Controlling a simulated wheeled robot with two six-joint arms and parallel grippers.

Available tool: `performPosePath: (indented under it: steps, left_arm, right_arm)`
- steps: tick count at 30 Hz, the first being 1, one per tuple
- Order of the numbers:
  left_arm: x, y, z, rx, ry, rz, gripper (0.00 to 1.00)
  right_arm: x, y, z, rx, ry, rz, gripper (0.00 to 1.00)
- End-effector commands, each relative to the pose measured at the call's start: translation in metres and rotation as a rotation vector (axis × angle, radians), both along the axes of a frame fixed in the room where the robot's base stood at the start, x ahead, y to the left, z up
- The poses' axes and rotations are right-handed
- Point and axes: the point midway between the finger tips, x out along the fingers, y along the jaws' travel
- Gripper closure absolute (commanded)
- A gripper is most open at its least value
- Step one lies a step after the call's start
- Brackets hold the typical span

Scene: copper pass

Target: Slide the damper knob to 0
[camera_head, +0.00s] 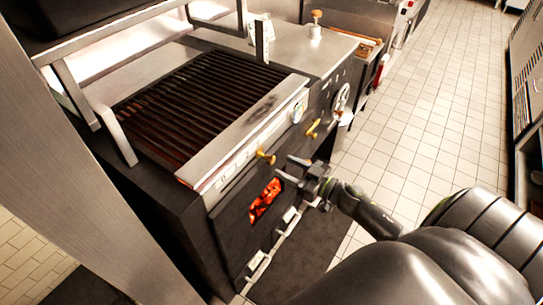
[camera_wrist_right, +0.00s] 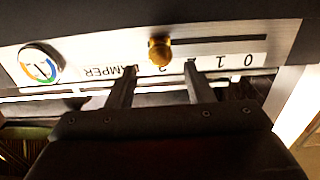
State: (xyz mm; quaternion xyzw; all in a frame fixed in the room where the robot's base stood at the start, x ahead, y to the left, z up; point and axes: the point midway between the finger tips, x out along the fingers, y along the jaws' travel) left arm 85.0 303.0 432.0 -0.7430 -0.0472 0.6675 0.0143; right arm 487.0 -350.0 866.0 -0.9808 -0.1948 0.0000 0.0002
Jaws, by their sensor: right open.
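The damper knob is a small brass knob (camera_head: 265,156) on the front rail of the charcoal grill. In the right wrist view, the knob (camera_wrist_right: 160,50) sits in a dark slot beside a white scale strip (camera_wrist_right: 232,63), which appears upside down. My right gripper (camera_head: 285,168) is open in front of the grill, close to the knob. In the wrist view, its fingertips (camera_wrist_right: 160,68) point toward the rail, with the knob between their lines; I see no grip on it. My left gripper is not in view.
A round dial gauge (camera_wrist_right: 41,62) sits beside the scale. Another brass handle (camera_head: 313,128) is on the front to the right. Below the rail, glowing coals (camera_head: 265,200) show through an opening. The dark grate (camera_head: 200,95) lies behind the rail. Tiled floor (camera_head: 420,130) is clear on the right.

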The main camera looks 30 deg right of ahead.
Motion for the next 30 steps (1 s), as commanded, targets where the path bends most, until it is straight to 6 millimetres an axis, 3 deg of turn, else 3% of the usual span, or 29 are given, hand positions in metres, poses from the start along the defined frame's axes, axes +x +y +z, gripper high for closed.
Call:
performPosePath:
  steps: [3,9,22,30]
  left_arm:
    - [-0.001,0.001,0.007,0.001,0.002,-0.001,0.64]
    - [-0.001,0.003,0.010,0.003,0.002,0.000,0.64]
    - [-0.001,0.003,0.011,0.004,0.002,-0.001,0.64]
    - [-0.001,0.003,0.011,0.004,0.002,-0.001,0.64]
  right_arm:
    - [0.023,0.009,0.003,0.003,-0.002,-0.001,0.53]
    - [0.047,0.020,0.001,0.002,0.000,0.000,0.53]
    - [0.057,0.024,0.000,0.000,0.000,0.000,0.53]
    - [0.057,0.024,0.000,0.000,0.000,0.000,0.86]
